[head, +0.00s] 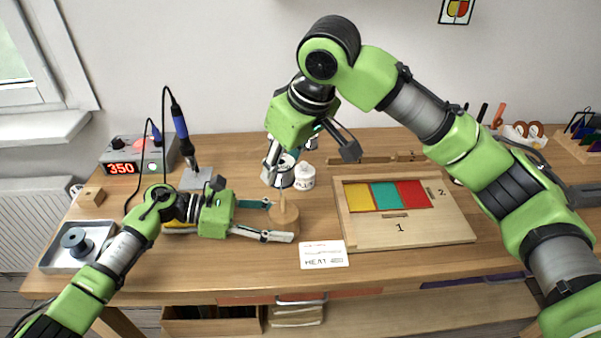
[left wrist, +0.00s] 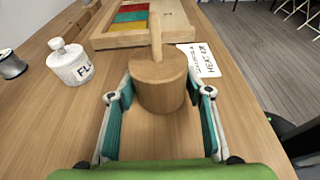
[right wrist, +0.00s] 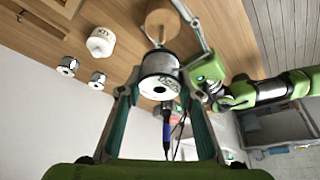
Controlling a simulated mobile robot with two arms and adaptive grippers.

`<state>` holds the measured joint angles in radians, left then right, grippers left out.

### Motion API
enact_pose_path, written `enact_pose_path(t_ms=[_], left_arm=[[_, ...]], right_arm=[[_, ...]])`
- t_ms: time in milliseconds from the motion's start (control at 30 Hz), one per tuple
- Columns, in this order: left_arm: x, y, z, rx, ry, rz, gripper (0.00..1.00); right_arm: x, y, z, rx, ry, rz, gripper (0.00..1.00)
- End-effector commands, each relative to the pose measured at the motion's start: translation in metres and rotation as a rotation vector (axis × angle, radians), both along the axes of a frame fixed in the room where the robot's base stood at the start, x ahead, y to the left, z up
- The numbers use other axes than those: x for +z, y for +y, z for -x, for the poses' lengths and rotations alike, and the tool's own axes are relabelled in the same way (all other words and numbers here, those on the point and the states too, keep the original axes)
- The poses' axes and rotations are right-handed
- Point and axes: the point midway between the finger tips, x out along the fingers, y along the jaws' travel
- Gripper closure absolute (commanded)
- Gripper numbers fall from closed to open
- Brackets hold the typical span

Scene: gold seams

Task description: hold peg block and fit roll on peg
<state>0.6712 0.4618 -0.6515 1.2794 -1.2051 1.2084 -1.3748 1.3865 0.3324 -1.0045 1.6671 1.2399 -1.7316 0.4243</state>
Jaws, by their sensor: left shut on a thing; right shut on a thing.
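The peg block (head: 286,222) is a round wooden base with a thin upright peg; it stands on the table. My left gripper (head: 281,220) is shut around its base, one finger on each side, as the left wrist view shows the block (left wrist: 160,85) too. My right gripper (head: 284,165) is shut on a silver roll (head: 279,174) with a pale end face. The roll (right wrist: 160,66) is in the air just above the peg, which overlaps its lower edge in the head view. Whether the peg tip enters the hole is hidden.
A white flux jar (head: 304,178) stands close behind the block, with spare rolls (right wrist: 67,65) further back. A wooden board with coloured panels (head: 400,235) lies to the right. A HEAT card (head: 324,254) lies in front. A soldering station (head: 135,155) stands back left.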

Motion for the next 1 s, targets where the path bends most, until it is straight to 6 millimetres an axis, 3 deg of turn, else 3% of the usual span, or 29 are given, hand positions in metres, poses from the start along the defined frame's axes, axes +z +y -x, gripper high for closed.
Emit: enact_pose_path(t_ms=[600, 1000], left_arm=[[-0.001, 0.0, 0.001, -0.002, 0.002, -0.002, 0.66], [-0.001, 0.0, 0.001, -0.003, 0.002, -0.002, 0.66]], right_arm=[[-0.038, -0.001, 0.0, -0.002, -0.002, -0.001, 1.0], [-0.04, 0.0, 0.0, -0.003, -0.002, -0.002, 1.0]])
